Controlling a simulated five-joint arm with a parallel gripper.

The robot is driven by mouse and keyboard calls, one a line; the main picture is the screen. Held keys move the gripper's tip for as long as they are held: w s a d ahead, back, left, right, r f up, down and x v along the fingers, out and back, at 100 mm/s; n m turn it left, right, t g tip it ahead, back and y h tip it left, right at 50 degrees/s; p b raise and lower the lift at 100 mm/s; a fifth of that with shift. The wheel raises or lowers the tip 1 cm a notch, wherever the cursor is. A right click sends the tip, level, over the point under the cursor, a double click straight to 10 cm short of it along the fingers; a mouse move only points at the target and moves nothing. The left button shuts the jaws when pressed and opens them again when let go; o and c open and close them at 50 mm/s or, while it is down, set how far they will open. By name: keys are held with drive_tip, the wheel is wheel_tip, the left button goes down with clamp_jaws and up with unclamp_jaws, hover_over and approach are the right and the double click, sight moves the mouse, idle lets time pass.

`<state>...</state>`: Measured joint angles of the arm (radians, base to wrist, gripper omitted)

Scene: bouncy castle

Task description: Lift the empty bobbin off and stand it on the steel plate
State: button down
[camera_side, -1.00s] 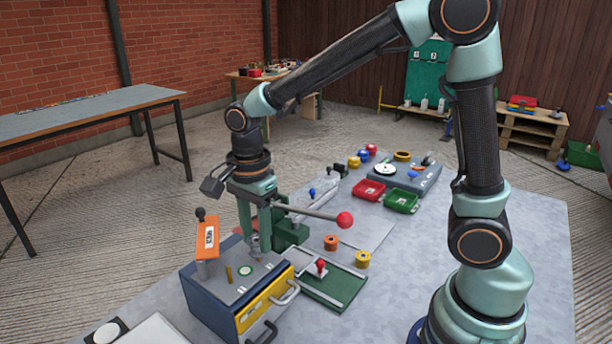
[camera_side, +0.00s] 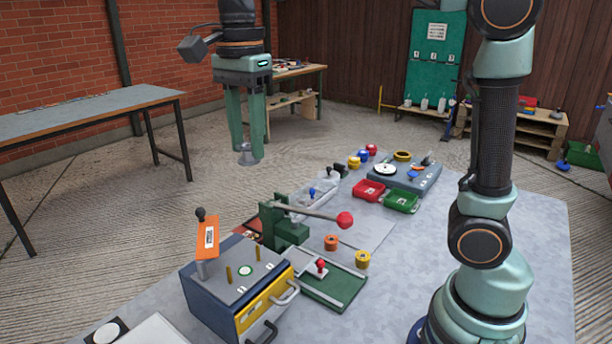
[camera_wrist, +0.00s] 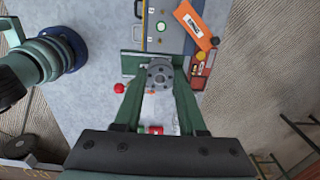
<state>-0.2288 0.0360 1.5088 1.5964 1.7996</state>
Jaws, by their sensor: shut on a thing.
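My gripper (camera_side: 246,147) is shut on a small grey bobbin (camera_side: 250,158) and holds it in the air, well above the bench. In the wrist view the bobbin (camera_wrist: 160,74) shows end-on as a round flange between the fingertips, with no thread visible on it. Below and in front stands a blue box with a grey top (camera_side: 247,292) and a yellow front. Two bare brass pegs stand on its top, a left one (camera_side: 229,274) and a right one (camera_side: 268,269). I cannot tell for sure which flat grey surface is the steel plate.
A green press (camera_side: 284,229) with a red-knobbed lever stands behind the box. An orange-handled lever (camera_side: 208,240) rises at the box's left. Orange (camera_side: 331,242) and yellow (camera_side: 362,259) spools stand right of the press. Red (camera_side: 369,190) and green (camera_side: 401,202) trays lie farther back.

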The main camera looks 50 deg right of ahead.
drive_tip(key=shift+r, duration=2.4)
drive_tip(key=m, duration=0.9)
hover_over(356, 240)
wheel_tip(356, 240, down, 32)
drive_tip(key=shift+f, duration=2.4)
drive_tip(key=shift+f, duration=0.1)
